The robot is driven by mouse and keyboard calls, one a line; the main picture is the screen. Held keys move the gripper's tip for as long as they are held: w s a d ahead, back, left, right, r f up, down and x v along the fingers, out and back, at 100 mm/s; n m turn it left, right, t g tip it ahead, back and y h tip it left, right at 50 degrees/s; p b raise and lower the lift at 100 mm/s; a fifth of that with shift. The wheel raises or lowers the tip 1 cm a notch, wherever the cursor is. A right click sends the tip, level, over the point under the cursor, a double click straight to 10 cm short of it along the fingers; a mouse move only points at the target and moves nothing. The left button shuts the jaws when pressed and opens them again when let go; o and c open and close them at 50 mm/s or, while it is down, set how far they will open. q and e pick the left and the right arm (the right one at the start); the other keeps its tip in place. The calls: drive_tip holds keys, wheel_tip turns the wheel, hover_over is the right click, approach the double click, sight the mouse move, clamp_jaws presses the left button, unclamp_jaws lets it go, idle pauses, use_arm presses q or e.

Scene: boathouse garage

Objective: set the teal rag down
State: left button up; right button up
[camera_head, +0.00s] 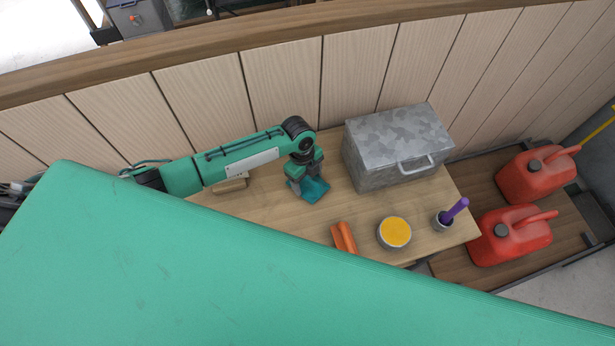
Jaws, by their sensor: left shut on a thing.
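The teal rag (316,190) is a small dark teal cloth at the middle of the wooden bench top (285,215). My left gripper (306,186) points down and is shut on the rag. The rag is at or just above the bench surface; I cannot tell if it touches. The fingertips are partly hidden by the wrist and the rag. My right gripper is not in view.
A grey metal box (385,155) stands right of the rag. Orange objects (344,238), a yellow-filled round tin (395,233) and a cup with a purple handle (443,219) stand at the front. Two red fuel cans (515,235) are further right. A large green surface covers the foreground.

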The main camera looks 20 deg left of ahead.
use_arm(q)
drive_tip(key=shift+f, duration=0.2)
drive_tip(key=o, duration=0.9)
drive_tip(key=shift+o, duration=0.8)
wheel_tip(320, 180, up, 14)
drive_tip(key=w+a+b, duration=0.1)
drive_tip(key=a+b, duration=0.1)
drive_tip(key=b, duration=0.2)
drive_tip(key=shift+a+f, duration=0.15)
drive_tip(key=shift+f, duration=0.05)
drive_tip(key=shift+w, duration=0.1)
clamp_jaws()
